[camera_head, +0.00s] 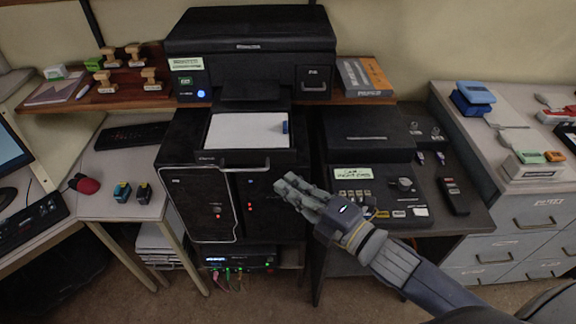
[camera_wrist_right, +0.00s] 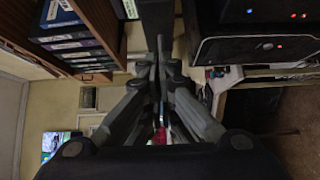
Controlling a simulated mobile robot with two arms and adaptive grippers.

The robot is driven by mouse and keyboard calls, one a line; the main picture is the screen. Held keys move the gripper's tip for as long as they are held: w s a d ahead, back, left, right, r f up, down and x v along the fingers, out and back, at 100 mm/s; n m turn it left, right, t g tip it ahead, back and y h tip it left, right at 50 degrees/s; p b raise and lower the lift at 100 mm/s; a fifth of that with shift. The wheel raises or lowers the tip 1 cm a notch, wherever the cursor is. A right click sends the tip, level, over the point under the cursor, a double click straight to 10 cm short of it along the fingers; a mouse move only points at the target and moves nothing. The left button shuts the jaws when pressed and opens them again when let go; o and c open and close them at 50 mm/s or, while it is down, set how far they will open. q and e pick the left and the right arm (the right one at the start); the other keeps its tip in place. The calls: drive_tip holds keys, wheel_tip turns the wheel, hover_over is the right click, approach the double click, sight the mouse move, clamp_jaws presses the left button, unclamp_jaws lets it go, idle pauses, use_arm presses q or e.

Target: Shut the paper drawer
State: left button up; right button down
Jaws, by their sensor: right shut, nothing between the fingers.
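The paper drawer (camera_head: 292,157) sticks out from the front of the black printer (camera_head: 250,48), with white paper (camera_head: 247,131) and a small blue item in it. Its handle runs along the front edge. My right gripper (camera_head: 281,186) is shut and empty, just below and to the right of the handle in the head view. I see no contact with the drawer there, but the depth gap is hard to judge. In the right wrist view the closed fingers (camera_wrist_right: 160,62) point at a dark bar that I cannot identify for sure. My left gripper is out of view.
A black cabinet (camera_head: 195,205) stands below the drawer. A control panel with buttons (camera_head: 365,190) and a handset (camera_head: 453,195) lie to the right. Stamps (camera_head: 109,57) stand on the wooden shelf to the left. A red mouse (camera_head: 86,184) lies on the left desk.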

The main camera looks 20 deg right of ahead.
sight(270, 158)
drive_tip(key=w+p, duration=0.1)
drive_tip(key=w, duration=0.2)
drive_tip(key=shift+w+d+r, duration=0.1)
drive_tip(key=shift+w+d, duration=0.05)
drive_tip(key=shift+w, duration=0.15)
drive_tip(key=shift+w+d, duration=0.2)
drive_tip(key=shift+w, duration=0.3)
